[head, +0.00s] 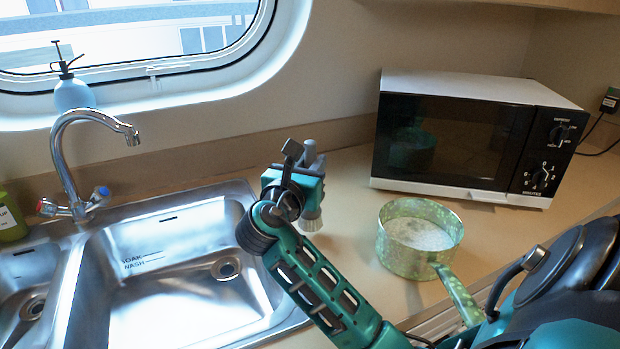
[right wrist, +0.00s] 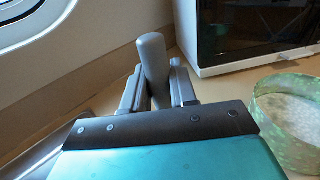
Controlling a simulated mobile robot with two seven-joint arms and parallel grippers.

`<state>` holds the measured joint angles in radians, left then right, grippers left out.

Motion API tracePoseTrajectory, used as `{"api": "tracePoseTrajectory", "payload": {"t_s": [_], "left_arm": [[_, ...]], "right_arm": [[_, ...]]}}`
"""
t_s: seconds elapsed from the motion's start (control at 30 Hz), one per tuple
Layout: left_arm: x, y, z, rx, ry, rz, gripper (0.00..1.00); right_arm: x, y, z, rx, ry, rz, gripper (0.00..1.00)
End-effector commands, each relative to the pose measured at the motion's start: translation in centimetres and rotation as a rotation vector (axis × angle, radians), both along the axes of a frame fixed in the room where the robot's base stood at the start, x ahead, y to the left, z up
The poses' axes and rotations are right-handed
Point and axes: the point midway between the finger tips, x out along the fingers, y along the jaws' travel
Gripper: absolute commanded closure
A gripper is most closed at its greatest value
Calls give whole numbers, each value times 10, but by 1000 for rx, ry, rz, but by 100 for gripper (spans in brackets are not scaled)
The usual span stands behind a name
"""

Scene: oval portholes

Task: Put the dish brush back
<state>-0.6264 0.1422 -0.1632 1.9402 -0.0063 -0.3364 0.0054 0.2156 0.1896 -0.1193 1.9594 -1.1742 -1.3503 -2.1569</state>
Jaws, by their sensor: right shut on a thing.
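My right gripper (head: 301,160) is over the counter just right of the sink and is shut on the dish brush. The brush's pale bristle head (head: 312,224) shows below the gripper, low over or on the counter; I cannot tell if it touches. The middle of the brush is hidden by the gripper. In the right wrist view the brush's grey, rounded handle (right wrist: 152,58) stands up between the two fingers (right wrist: 158,90), nearly upright. I cannot make out a holder for the brush. My left gripper is not in view.
The steel double sink (head: 165,330) with its tap (head: 62,150) lies left. A green speckled pot (head: 400,262) with whitish contents stands right of the brush, its handle toward me. A microwave (head: 450,140) stands behind. A blue spray bottle (head: 73,94) is at the porthole.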

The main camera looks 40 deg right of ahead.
Motion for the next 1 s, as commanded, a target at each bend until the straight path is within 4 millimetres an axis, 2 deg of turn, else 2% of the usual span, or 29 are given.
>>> {"api": "tracePoseTrajectory", "payload": {"t_s": [0.03,0.13,0.57,0.6,0.83,1.0], "left_arm": [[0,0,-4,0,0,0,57],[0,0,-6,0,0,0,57],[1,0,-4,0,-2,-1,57],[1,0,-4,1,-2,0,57],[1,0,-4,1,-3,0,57],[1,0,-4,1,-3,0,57]], "right_arm": [[0,0,-12,-2,6,0,100],[0,0,-21,-2,2,0,100],[0,0,-27,-1,3,0,100],[0,0,-27,-1,2,0,70],[0,0,-27,-1,2,0,48],[0,0,-27,0,1,0,48]]}}
